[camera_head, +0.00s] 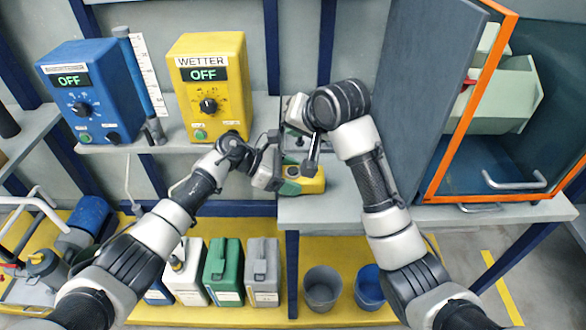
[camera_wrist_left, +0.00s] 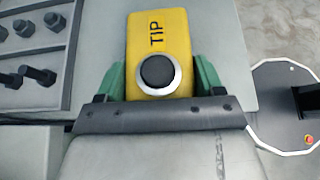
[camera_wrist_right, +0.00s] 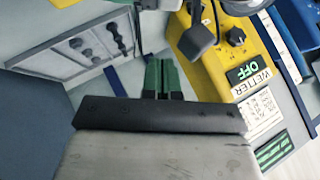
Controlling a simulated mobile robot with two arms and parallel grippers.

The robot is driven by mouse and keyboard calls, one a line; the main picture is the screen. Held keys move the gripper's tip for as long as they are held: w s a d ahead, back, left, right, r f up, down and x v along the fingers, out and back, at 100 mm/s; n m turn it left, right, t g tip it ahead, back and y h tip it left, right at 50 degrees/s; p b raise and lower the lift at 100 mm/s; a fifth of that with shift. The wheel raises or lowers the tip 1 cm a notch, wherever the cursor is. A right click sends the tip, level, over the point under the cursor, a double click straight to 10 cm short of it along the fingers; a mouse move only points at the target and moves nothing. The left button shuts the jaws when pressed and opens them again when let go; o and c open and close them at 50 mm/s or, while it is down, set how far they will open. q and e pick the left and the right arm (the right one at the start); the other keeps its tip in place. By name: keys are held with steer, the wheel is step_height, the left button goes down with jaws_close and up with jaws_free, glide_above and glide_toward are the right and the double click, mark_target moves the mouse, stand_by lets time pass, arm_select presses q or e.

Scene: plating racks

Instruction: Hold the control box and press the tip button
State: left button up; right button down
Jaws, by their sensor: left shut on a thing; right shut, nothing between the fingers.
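The yellow control box (camera_head: 311,184) is at the left end of the grey bench, in my left gripper (camera_head: 283,182). In the left wrist view, the box (camera_wrist_left: 158,35) lies between the two green fingers of the left gripper (camera_wrist_left: 160,78), which are shut on its sides. The word TIP and a black round tip button (camera_wrist_left: 157,70) with a silver ring face that camera, and nothing covers the button. My right gripper (camera_wrist_right: 163,76) is shut and empty, its green fingers together. In the head view its fingertips are hard to make out, above and behind the box.
The yellow WETTER box (camera_head: 208,84) and a blue control unit (camera_head: 83,95), both reading OFF, stand on the left shelf. An orange-framed cabinet (camera_head: 463,118) stands at the right. Canisters (camera_head: 262,272) and buckets (camera_head: 322,288) stand below. The bench front (camera_head: 340,210) is clear.

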mark_target(295, 169)
steer(key=shift+f, duration=4.1)
steer(key=shift+f, duration=0.15)
steer(key=shift+f, duration=0.25)
